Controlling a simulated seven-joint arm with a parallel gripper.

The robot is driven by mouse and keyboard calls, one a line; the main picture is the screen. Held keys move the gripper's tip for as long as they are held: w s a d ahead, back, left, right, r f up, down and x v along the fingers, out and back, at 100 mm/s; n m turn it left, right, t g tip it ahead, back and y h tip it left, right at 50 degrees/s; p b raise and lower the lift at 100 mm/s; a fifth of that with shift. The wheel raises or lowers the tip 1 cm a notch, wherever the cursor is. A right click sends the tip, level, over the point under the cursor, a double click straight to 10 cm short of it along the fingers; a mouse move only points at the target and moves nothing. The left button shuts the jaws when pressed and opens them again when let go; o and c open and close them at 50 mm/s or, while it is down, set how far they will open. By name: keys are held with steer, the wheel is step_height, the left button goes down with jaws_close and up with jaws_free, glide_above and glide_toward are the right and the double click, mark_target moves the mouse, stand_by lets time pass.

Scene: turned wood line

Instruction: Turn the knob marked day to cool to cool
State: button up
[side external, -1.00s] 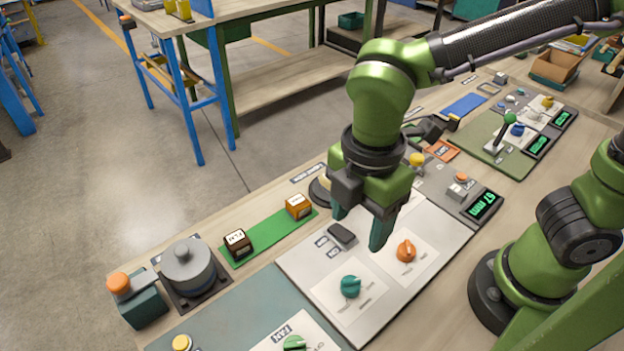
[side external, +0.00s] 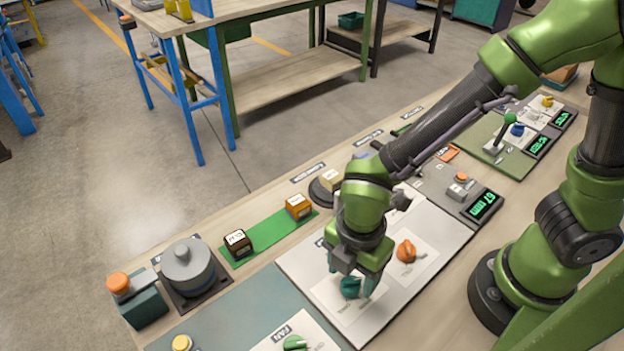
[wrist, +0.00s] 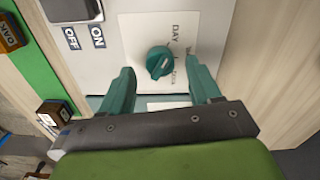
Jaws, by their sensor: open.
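The teal knob (wrist: 160,62) sits on a white plate marked DAY (wrist: 187,42) in the wrist view, with another word, apparently COOL, beside it. The side view shows the same knob (side external: 350,287) partly hidden by my gripper. My gripper (side external: 352,284) is low over that knob and pointing down. In the wrist view my gripper's teal fingers (wrist: 163,88) are spread apart with the knob ahead of and between them. I cannot tell whether either finger touches it. The knob's pointer ridge lies at a slant.
An orange knob (side external: 406,251) is on the same white panel (side external: 440,237) to the right. A dark ON/OFF switch (wrist: 72,8) is near the DAY plate. A green knob (side external: 295,343) is on the FAN plate. A grey round pot (side external: 188,265) and two wooden blocks stand to the left.

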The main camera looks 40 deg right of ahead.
mark_target(351, 285)
steer(key=shift+f, duration=1.2)
steer(key=c, duration=1)
steer(key=shift+c, duration=0.2)
